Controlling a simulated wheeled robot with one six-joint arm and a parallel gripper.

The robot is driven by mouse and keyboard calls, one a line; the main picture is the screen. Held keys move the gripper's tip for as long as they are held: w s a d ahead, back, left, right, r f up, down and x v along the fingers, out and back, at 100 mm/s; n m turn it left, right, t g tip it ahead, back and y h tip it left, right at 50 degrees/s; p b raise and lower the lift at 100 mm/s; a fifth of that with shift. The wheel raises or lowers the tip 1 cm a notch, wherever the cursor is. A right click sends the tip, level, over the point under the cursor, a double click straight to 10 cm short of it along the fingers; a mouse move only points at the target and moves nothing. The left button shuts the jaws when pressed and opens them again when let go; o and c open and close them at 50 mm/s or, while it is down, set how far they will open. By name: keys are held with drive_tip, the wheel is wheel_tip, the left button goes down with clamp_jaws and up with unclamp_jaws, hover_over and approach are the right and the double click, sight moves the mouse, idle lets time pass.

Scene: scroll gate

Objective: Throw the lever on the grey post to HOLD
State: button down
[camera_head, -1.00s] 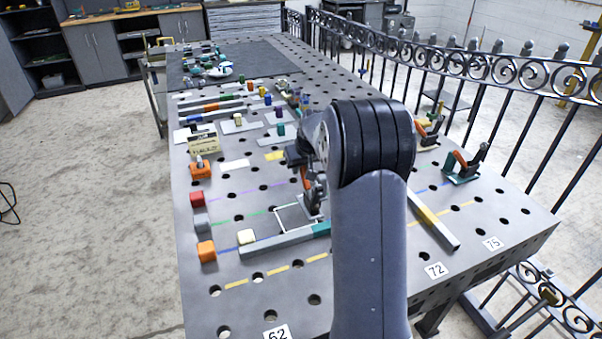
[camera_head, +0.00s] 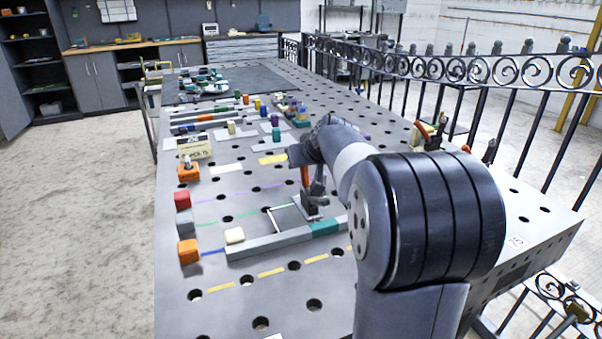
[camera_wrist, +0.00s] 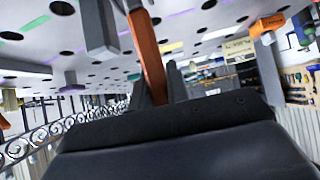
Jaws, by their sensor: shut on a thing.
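The lever (camera_head: 305,175) has an orange handle and stands at a grey post (camera_head: 318,182) on a small base plate on the perforated table. In the wrist view the orange handle (camera_wrist: 148,55) runs between the dark fingers of my gripper (camera_wrist: 155,85), and a grey post (camera_wrist: 97,30) hangs beside it in the tilted picture. My gripper (camera_head: 300,156) is shut on the handle near its upper end. In the head view the handle looks close to upright. My wrist hides part of it. No HOLD mark can be read.
A grey bar (camera_head: 280,242) with a teal section lies in front of the post. A black scrolled fence (camera_head: 450,68) runs along the right.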

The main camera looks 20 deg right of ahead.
drive_tip(key=shift+s+b, duration=0.15)
drive_tip(key=shift+b, duration=0.25)
drive_tip(key=c, duration=1.4)
unclamp_jaws()
drive_tip(key=shift+o, duration=0.2)
drive_tip(key=shift+r, duration=0.1)
drive_tip(key=v, duration=1)
drive_tip(key=shift+s, duration=0.45)
drive_tip(key=shift+c, duration=0.4)
